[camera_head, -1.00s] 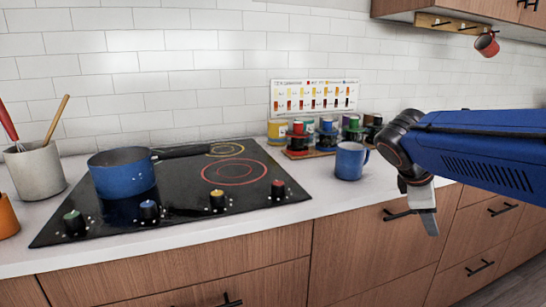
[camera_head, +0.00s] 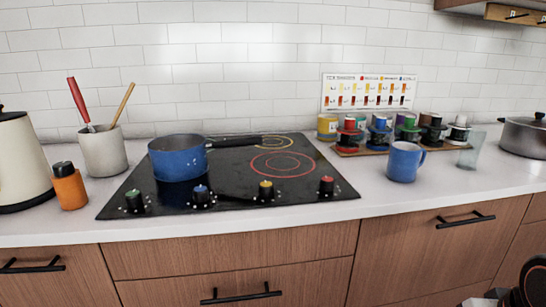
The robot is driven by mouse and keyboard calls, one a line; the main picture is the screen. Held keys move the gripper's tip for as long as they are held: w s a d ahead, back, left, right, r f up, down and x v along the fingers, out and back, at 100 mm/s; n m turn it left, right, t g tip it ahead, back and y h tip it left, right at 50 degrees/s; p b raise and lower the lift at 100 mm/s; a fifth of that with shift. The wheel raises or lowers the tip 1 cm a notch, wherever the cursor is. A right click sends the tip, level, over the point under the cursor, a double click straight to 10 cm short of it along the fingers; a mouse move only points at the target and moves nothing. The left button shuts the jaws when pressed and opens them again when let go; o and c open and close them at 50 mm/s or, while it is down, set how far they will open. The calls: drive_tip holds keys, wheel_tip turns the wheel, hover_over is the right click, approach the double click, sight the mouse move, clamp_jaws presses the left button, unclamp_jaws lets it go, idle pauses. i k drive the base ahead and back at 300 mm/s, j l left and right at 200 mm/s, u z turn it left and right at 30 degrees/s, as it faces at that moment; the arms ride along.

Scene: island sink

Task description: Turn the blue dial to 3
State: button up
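A blue pot (camera_head: 177,158) sits just behind the blue dial. Part of my arm shows at the bottom right corner, far from the dial; my gripper's fingers are not clearly visible.
A blue mug (camera_head: 405,162) and a rack of colored jars stand right of the cooktop, with a clear glass (camera_head: 471,150). An orange bottle (camera_head: 70,186), a utensil crock (camera_head: 103,150) and a kettle (camera_head: 20,165) stand left. The counter's front strip is clear.

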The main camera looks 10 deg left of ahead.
sight(200, 193)
drive_tip(key=k+j+u, duration=0.1)
drive_tip(key=u, duration=1.05)
